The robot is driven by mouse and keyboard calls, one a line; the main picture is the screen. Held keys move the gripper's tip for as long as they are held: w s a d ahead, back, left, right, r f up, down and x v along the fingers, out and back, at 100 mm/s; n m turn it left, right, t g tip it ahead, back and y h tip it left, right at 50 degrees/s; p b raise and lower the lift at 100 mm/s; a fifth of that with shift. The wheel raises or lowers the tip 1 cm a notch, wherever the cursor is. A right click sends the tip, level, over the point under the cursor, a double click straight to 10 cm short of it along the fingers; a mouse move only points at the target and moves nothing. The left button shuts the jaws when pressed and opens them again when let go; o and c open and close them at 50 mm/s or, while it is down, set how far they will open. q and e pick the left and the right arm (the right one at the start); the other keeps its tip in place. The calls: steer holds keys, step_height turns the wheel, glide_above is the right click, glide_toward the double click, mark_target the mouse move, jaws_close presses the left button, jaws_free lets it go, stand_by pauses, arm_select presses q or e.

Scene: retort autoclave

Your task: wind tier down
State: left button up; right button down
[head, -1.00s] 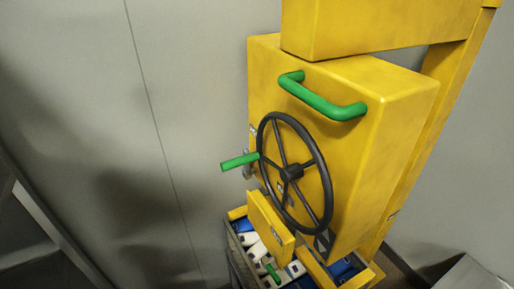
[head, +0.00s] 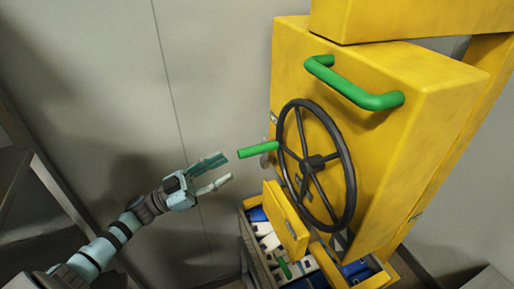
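A black handwheel (head: 316,162) with several spokes is mounted on the front of a yellow box (head: 385,120). A green crank handle (head: 259,150) sticks out to the left from the wheel's left rim. My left gripper (head: 222,170) is open and empty, its fingers pointing right toward the green handle with a small gap between them. A yellow-framed crate (head: 384,276) below the box holds several white and blue packs (head: 268,239). My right gripper is not in view.
A green bar handle (head: 352,84) is fixed on the box's upper front. A yellow plate (head: 286,222) hangs below the wheel's left side. A yellow post and beam (head: 420,18) stand behind and above.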

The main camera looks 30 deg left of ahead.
mark_target(267, 144)
arm_select(q)
steer(key=p+x, duration=0.2)
steer(key=x, duration=0.8)
steer(key=shift+w+r, duration=0.15)
steer(key=shift+r, duration=0.05)
steer(key=shift+w+d, duration=0.2)
steer(key=shift+a, duration=0.15)
steer(key=shift+c, duration=0.8)
jaws_close()
